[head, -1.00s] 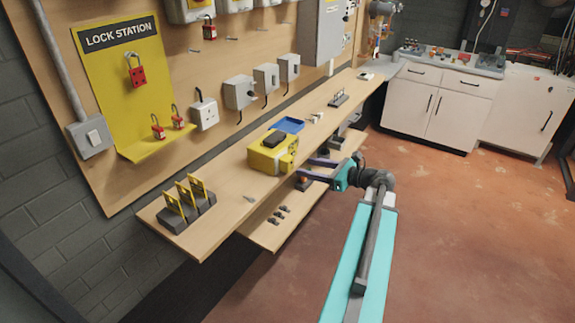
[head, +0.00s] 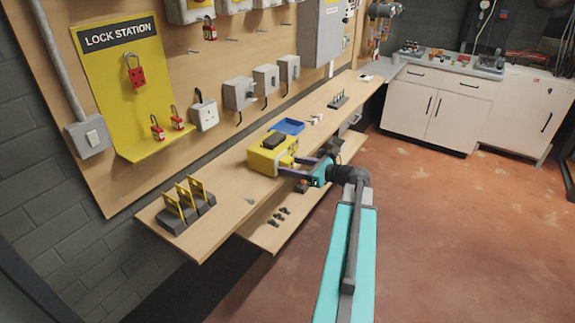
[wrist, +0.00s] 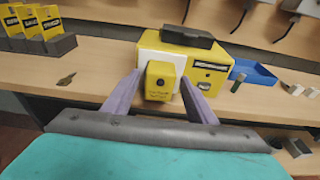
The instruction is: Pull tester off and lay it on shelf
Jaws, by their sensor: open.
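A yellow box unit (head: 268,158) with a black part (head: 274,142) on top sits on the wooden shelf (head: 235,196). In the wrist view, a small yellow block (wrist: 160,82) with a dark round button sticks out from the pale front of the box (wrist: 208,72). It looks like the tester, though its label is unreadable. My gripper (head: 292,165) is at the front of the box. Its purple fingers (wrist: 161,84) are open, one on each side of the block; I cannot tell whether either touches it.
A blue tray (head: 288,127) sits behind the box, to its right. A dark rack of yellow tags (head: 187,208) stands at the near end. Bare shelf lies between, with a small key-like piece (wrist: 66,79). A lower shelf (head: 277,222) holds small dark items.

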